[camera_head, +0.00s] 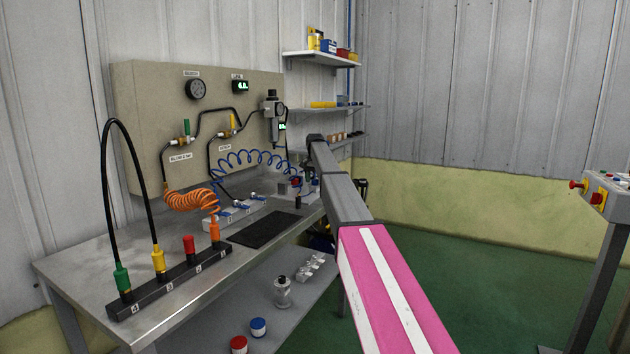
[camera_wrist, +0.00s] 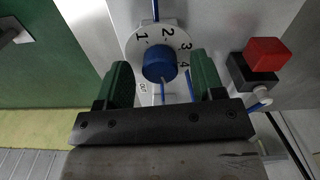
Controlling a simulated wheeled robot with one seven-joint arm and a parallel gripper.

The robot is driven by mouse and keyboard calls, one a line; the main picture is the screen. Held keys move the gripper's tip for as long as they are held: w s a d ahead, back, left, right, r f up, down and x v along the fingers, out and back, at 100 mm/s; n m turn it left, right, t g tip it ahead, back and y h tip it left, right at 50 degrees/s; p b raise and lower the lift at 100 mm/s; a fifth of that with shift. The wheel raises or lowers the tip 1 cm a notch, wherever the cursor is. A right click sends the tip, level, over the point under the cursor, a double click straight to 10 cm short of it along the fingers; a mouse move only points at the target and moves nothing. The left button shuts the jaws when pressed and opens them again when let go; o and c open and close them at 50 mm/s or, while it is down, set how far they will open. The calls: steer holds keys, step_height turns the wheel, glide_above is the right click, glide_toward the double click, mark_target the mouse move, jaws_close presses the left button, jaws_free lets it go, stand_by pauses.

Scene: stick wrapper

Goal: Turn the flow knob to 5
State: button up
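The flow knob (camera_wrist: 158,65) is a round blue knob on a white dial (camera_wrist: 140,46) in the wrist view. The numbers 1, 2, 3 and 4 show around the dial's upper and right side, and "OUT" shows at lower left. A number 5 is not visible; the dial's lower right is hidden by a finger. My gripper (camera_wrist: 159,86) has two green fingers standing apart, one on each side of the knob, with visible space between. The knob's pointer mark cannot be made out. In the head view my arm reaches the bench's far end, and the gripper is hardly visible there.
A red button (camera_wrist: 266,54) on a dark block stands right of the dial. In the head view, a metal bench (camera_head: 90,262) holds a black block with colored fittings (camera_head: 165,285), an orange coiled hose (camera_head: 190,200) and a dark mat (camera_head: 264,229). Shelves hang above on the wall.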

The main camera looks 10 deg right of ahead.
steer(key=shift+r, duration=0.1)
step_height(320, 180, up, 11)
steer(key=shift+f, duration=0.2)
stand_by(0.5)
steer(key=shift+s, duration=0.1)
